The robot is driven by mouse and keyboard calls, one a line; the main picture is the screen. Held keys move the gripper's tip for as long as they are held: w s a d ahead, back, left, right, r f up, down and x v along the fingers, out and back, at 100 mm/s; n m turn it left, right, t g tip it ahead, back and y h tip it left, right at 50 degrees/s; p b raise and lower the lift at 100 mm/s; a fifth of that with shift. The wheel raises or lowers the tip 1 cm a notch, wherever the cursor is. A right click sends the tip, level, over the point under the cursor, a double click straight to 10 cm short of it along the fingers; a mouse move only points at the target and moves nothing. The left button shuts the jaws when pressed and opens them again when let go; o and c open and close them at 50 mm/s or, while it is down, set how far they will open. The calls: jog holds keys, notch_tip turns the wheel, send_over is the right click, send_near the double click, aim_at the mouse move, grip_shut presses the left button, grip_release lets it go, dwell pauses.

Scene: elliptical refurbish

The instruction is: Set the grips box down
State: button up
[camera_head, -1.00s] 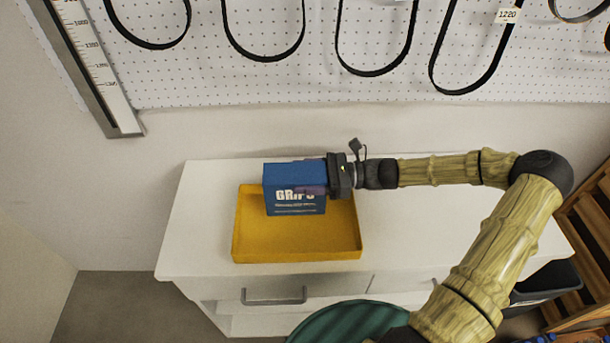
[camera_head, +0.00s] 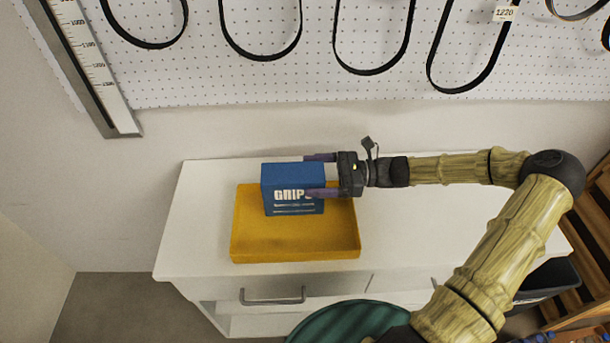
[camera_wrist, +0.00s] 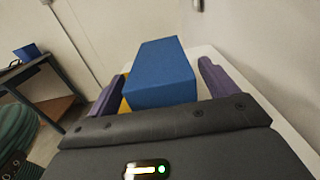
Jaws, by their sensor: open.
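The blue grips box (camera_head: 292,188) stands upright in the back part of the yellow tray (camera_head: 296,247) on the white cabinet. Its lettered front faces the head camera. My gripper (camera_head: 318,175) is at the box's right end. It is open, with one purple finger in front of the box and one behind. In the wrist view the box (camera_wrist: 160,77) sits between the spread fingers (camera_wrist: 158,90), with gaps on both sides. The box's underside is hidden.
The white cabinet top (camera_head: 420,230) is clear to the right of the tray. A pegboard (camera_head: 330,85) with hanging black belts is on the wall behind. A green round thing (camera_head: 345,322) stands in front of the cabinet. A dark bin (camera_head: 550,282) is at the right.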

jog(key=d, duration=0.8)
jog(key=shift+s+d+b, duration=0.15)
jog(key=shift+d+b, duration=0.15)
jog(key=shift+d, duration=0.05)
jog(key=shift+d, duration=0.1)
jog(key=shift+r, duration=0.1)
